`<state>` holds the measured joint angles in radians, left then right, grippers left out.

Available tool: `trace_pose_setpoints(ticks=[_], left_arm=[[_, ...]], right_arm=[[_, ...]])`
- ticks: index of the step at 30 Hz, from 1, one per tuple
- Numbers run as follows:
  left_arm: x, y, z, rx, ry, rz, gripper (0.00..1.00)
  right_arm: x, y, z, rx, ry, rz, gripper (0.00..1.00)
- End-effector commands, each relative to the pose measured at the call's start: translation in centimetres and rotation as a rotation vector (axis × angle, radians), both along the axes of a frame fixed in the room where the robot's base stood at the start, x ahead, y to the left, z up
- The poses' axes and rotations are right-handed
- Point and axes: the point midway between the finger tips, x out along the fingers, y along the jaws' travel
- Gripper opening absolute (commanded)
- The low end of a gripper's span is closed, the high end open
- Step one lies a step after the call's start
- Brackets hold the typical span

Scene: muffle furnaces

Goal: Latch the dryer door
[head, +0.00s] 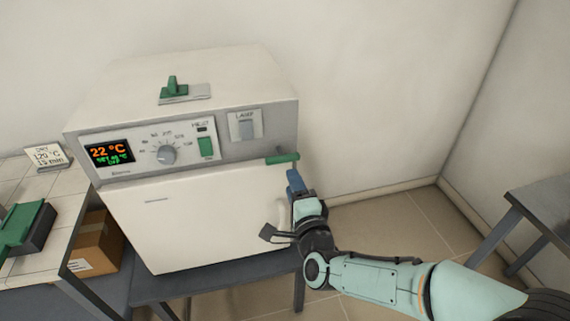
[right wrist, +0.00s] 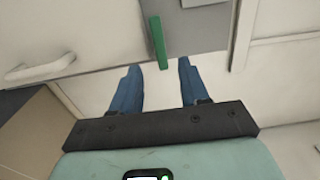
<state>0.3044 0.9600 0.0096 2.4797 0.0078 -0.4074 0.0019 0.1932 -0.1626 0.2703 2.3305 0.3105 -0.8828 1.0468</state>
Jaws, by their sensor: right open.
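The dryer (head: 190,95) is a white box with a grey control panel. Its white door (head: 200,215) looks closed, though its edge by my gripper is partly hidden. A green latch lever (head: 283,158) lies roughly level at the panel's lower right corner, above the door's top right. My right gripper (head: 296,180) is open and empty just below the lever. In the right wrist view, the lever (right wrist: 157,42) points in between my open blue fingertips (right wrist: 160,64), and neither finger is seen touching it. The white door handle (right wrist: 40,66) also shows there. My left gripper is out of view.
The dryer stands on a dark table (head: 225,276). A tiled bench (head: 75,188) with a green-and-dark object (head: 28,230) and a card (head: 47,156) is at left, a cardboard box (head: 95,243) beside it. Another table (head: 545,205) stands at right. Floor between is clear.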

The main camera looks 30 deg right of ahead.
Motion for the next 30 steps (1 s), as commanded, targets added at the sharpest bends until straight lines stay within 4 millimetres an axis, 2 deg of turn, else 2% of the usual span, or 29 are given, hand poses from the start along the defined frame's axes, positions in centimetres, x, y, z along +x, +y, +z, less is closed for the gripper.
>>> trace_pose_setpoints(ticks=[1,6,12,16,24,25,27,29,30], left_arm=[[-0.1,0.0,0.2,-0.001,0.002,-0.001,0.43],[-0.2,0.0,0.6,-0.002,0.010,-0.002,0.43],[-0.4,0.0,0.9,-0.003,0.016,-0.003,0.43],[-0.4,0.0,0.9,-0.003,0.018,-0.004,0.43],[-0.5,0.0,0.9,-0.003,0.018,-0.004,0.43],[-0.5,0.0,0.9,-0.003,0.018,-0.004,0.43],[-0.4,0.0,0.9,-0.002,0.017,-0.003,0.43],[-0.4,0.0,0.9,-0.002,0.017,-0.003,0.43],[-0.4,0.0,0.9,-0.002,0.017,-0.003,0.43]], right_arm=[[1.2,-0.3,0.0,0.002,0.003,-0.001,0.45],[4.5,-1.1,0.0,0.000,0.002,0.000,0.45],[7.0,-1.7,0.0,0.001,0.003,0.001,0.45],[7.7,-1.8,-0.1,-0.001,0.002,0.001,0.45],[7.9,-1.9,-0.1,-0.001,0.002,0.001,0.45],[7.9,-1.9,-0.1,-0.001,0.002,0.001,0.41],[7.9,-1.9,-0.1,-0.001,0.002,0.001,0.19],[7.9,-1.9,-0.1,-0.001,0.002,0.001,0.00],[7.9,-1.9,-0.1,-0.001,0.002,0.001,0.00]])
